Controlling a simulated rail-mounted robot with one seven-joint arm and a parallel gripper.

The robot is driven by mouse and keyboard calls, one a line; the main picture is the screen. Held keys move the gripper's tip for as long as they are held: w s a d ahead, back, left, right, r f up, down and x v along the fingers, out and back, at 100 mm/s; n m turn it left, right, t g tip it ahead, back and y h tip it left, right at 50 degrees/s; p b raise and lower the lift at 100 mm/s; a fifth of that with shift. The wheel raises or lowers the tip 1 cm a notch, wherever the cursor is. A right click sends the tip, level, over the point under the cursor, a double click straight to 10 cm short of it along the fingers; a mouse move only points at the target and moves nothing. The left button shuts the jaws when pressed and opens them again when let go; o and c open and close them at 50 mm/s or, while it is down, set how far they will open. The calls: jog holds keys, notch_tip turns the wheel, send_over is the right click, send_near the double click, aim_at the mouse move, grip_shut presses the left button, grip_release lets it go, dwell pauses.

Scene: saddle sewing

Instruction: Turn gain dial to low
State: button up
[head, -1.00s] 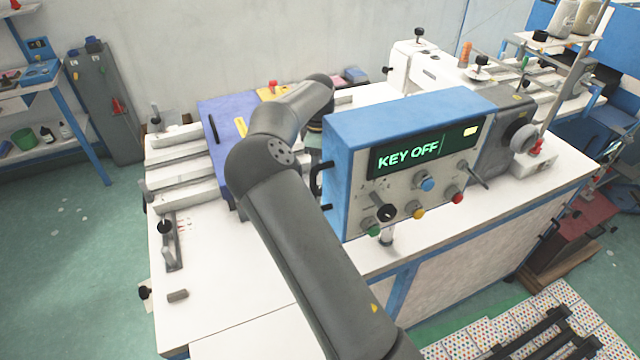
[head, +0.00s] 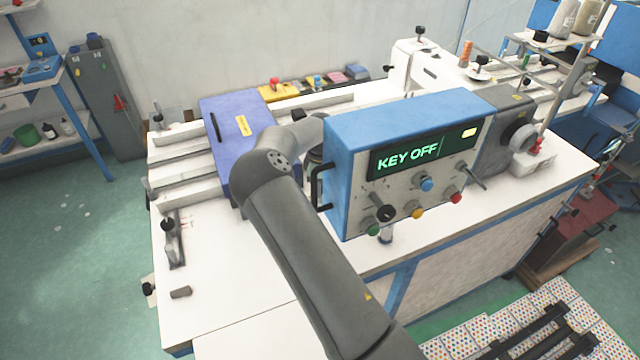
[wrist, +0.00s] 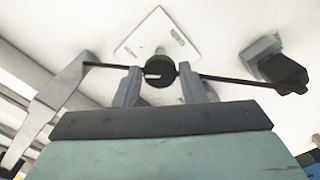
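The control box (head: 410,118) stands on the white bench, its screen reading KEY OFF. A black knob (head: 386,213) with a pale mark sits low on its front panel. No label is readable, so I cannot tell if this is the gain dial. My arm reaches behind the box's left side, and my gripper is hidden there in the head view. In the wrist view my gripper (wrist: 160,82) has its fingers apart, on either side of a round black knob (wrist: 160,73) with a white bar. Small gaps seem to show; contact is unclear.
Blue, yellow and red buttons (head: 457,197) share the panel. A thin black rod (wrist: 235,80) crosses the wrist view near the fingers, with a square white plate (wrist: 155,35) beyond. A blue-purple block (head: 240,125) stands left of my arm. The bench's front left (head: 225,290) is mostly clear.

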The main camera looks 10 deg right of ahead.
jog(key=c, duration=0.5)
jog(key=shift+n, duration=0.4)
jog(key=n, duration=0.4)
jog(key=shift+n, duration=0.3)
jog(key=n, duration=0.9)
jog(key=shift+n, duration=0.4)
jog(key=n, duration=0.5)
jog(key=shift+n, duration=0.3)
